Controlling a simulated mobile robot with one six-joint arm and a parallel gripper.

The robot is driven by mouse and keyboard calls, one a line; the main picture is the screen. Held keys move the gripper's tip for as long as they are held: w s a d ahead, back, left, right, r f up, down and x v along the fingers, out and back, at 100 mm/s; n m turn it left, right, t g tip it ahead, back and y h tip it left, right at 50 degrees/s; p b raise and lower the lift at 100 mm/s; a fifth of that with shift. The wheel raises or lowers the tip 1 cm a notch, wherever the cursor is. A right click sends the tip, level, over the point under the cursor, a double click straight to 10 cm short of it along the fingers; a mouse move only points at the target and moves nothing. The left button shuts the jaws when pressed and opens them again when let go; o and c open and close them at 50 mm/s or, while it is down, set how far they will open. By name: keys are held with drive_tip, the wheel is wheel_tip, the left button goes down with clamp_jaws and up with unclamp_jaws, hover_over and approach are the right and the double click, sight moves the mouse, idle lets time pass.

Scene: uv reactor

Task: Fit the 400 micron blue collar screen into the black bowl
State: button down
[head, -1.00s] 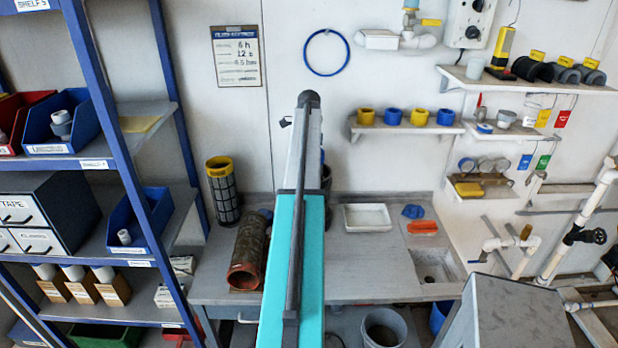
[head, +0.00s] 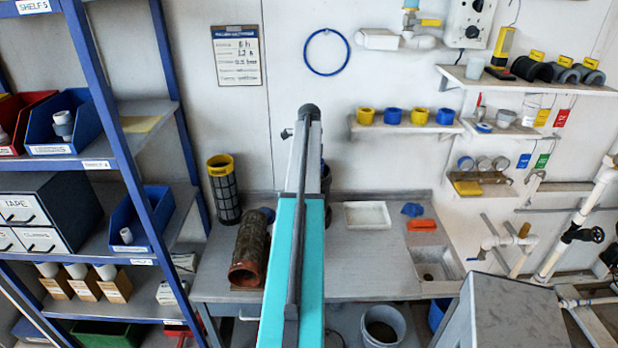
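Two blue-collared pieces, one left (head: 393,116) and one right (head: 446,116), stand alternating with yellow ones on a small wall shelf (head: 405,131). Only short collars show there; I cannot read a 400 micron marking. A dark round part (head: 326,181) shows just right of my arm at the back of the bench. It may be part of the black bowl, but my arm hides most of it. My turquoise and grey arm rises through the middle of the view. My gripper is not visible; a small dark part beside the arm's top cannot be identified.
A yellow-collared mesh screen (head: 223,190) stands on the bench (head: 350,270), beside a brown, fouled tube (head: 249,255) lying down. A white tray (head: 367,215) and an orange item (head: 422,225) lie right. Blue shelving (head: 118,140) is left; a grey cabinet (head: 515,315) is front right.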

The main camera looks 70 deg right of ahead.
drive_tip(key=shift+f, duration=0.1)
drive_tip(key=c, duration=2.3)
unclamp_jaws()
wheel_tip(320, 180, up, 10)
drive_tip(key=b, duration=0.3)
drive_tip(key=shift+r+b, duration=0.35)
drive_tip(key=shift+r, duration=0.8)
